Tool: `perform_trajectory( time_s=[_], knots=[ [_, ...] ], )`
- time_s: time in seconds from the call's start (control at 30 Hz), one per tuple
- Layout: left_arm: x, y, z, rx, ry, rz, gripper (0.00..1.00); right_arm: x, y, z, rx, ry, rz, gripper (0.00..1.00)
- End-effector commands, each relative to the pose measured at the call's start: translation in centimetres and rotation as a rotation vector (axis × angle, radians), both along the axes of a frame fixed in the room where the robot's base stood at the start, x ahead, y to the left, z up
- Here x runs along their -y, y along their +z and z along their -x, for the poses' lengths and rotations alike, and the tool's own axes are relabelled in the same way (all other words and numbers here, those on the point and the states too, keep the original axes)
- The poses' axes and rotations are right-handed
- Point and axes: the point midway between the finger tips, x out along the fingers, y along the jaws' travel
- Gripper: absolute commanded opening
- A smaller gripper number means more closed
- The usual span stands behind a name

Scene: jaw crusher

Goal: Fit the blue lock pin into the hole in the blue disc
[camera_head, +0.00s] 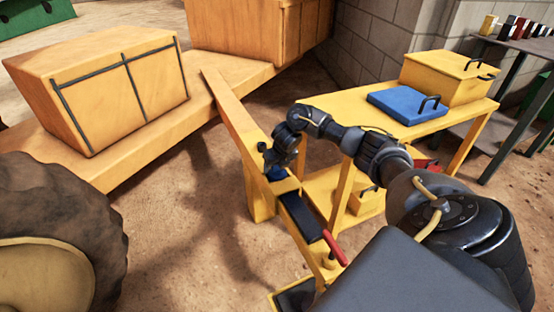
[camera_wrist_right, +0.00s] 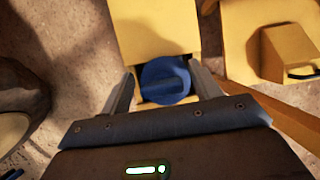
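A round blue part (camera_wrist_right: 166,80) with a raised bar across its face sits at the end of a yellow beam in the wrist view. It looks like the blue disc; I cannot tell whether a separate lock pin shows on it. In the head view a little of this blue (camera_head: 277,173) shows beneath my right gripper (camera_head: 276,158). In the wrist view the right gripper's fingers (camera_wrist_right: 160,82) are apart, one on either side of the blue part. The right finger is close to its edge; contact cannot be told. My left gripper is not in view.
A yellow bench (camera_head: 350,103) at the right carries a blue square lid (camera_head: 408,104) and a yellow box (camera_head: 446,76). A red lever (camera_head: 335,247) stands near the beam's front end. A large tyre (camera_head: 75,200) is at the left, with sandy ground between.

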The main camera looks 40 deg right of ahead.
Motion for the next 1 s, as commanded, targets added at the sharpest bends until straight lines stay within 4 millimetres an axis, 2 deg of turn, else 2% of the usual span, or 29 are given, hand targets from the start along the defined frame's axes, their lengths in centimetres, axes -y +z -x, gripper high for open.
perform_trajectory(
  time_s=[0.23, 0.37, 0.83, 1.0],
  knots=[
    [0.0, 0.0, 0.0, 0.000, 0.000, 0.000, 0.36, 0.2, -0.2, 0.1, -0.004, -0.002, 0.003, 0.67],
    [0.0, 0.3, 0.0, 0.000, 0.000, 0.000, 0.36, 0.1, 0.4, 0.2, -0.003, 0.000, 0.004, 0.67],
    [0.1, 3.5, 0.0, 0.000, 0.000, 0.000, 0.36, -0.7, 8.4, 3.3, -0.003, -0.001, 0.005, 0.67],
    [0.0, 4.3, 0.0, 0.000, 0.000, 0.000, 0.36, -0.9, 9.7, 4.0, -0.003, -0.002, 0.004, 0.67]
  ],
)
